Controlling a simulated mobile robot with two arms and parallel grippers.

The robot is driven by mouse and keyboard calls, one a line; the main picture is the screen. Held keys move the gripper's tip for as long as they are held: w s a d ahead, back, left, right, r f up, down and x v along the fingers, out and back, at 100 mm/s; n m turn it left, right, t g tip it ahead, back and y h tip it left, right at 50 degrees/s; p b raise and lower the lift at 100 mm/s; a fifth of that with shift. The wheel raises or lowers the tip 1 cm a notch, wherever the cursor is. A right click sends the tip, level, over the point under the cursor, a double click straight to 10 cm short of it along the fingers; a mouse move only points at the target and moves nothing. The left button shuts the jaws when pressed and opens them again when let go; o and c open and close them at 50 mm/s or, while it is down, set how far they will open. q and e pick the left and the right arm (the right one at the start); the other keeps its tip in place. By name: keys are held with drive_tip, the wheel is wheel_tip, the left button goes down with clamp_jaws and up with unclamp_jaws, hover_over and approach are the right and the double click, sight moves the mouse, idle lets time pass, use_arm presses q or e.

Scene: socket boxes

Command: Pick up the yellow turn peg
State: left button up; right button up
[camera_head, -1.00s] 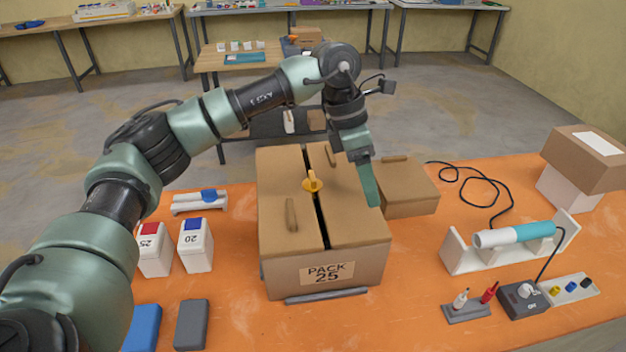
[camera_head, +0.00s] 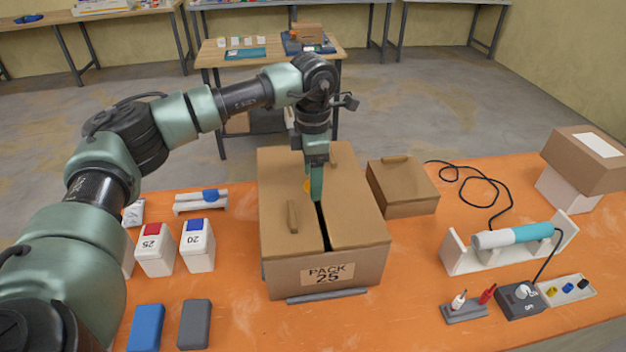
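My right gripper is not in view.
Wooden handles stand on the box's flaps (camera_head: 292,216). A smaller brown box (camera_head: 402,190) stands to the right. White bins marked 25 (camera_head: 154,255) and 20 (camera_head: 197,250) stand left. A blue-and-white cylinder (camera_head: 513,236) rests on a stand at right.

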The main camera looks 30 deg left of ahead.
use_arm(q)
drive_tip(key=c, duration=1.4)
drive_tip(key=shift+c, duration=0.2)
wheel_tip(320, 180, up, 25)
drive_tip(key=p, duration=0.4)
